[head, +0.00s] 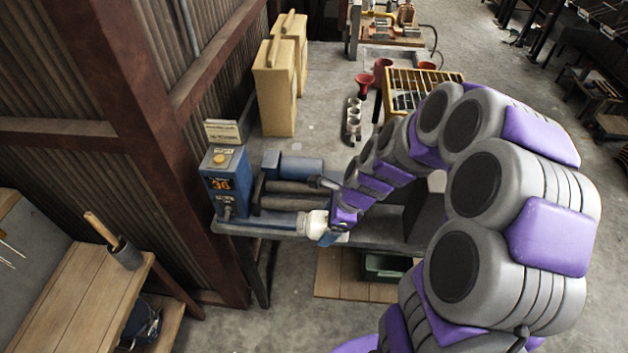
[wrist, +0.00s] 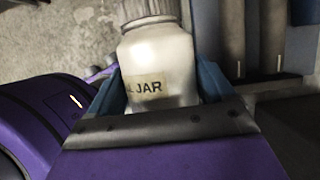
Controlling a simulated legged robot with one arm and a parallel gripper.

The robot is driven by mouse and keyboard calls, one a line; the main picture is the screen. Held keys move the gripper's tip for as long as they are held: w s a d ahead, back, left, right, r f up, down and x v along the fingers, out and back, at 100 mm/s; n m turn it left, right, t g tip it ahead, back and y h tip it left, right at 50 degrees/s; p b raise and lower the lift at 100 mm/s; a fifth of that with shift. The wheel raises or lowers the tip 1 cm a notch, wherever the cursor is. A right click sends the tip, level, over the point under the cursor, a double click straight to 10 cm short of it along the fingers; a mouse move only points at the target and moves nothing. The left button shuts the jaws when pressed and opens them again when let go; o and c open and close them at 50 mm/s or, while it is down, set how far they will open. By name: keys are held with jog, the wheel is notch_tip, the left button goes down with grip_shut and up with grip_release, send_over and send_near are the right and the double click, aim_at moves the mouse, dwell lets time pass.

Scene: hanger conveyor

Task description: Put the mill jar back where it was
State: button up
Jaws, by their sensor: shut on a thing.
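The mill jar (wrist: 160,60) is a white jar with a ribbed lid and a tan label showing "L JAR" in the wrist view. My gripper (wrist: 165,95) is shut on it, with a blue finger on each side. In the head view the white jar (head: 313,223) is at the end of my arm, at the front edge of the blue roller machine (head: 231,185). My gripper (head: 330,232) is at its right side there. The rollers (head: 285,196) lie just behind the jar. I cannot tell whether the jar touches the machine or bench.
The machine's control box shows orange digits (head: 219,184). Tan cases (head: 278,85), red funnels (head: 364,84), a row of small cups (head: 353,120) and a slotted wooden rack (head: 420,85) are farther back. A wooden bench (head: 75,290) is at lower left. A rusty post (head: 165,150) stands left of the machine.

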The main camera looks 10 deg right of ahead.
jog(key=w+n, duration=0.1)
jog(key=w+n+g, duration=0.1)
jog(key=n, duration=0.1)
jog(key=w+n+g, duration=0.1)
jog(key=n, duration=0.1)
jog(key=shift+d, duration=0.35)
jog(key=w+r+n+g+h, duration=0.2)
jog(key=w+n+g+h, duration=0.2)
jog(key=n, duration=1.2)
jog(key=w, duration=0.3)
jog(key=shift+r+n, duration=0.25)
jog(key=shift+n, duration=0.05)
jog(key=shift+w, duration=0.1)
jog(key=shift+d, duration=0.1)
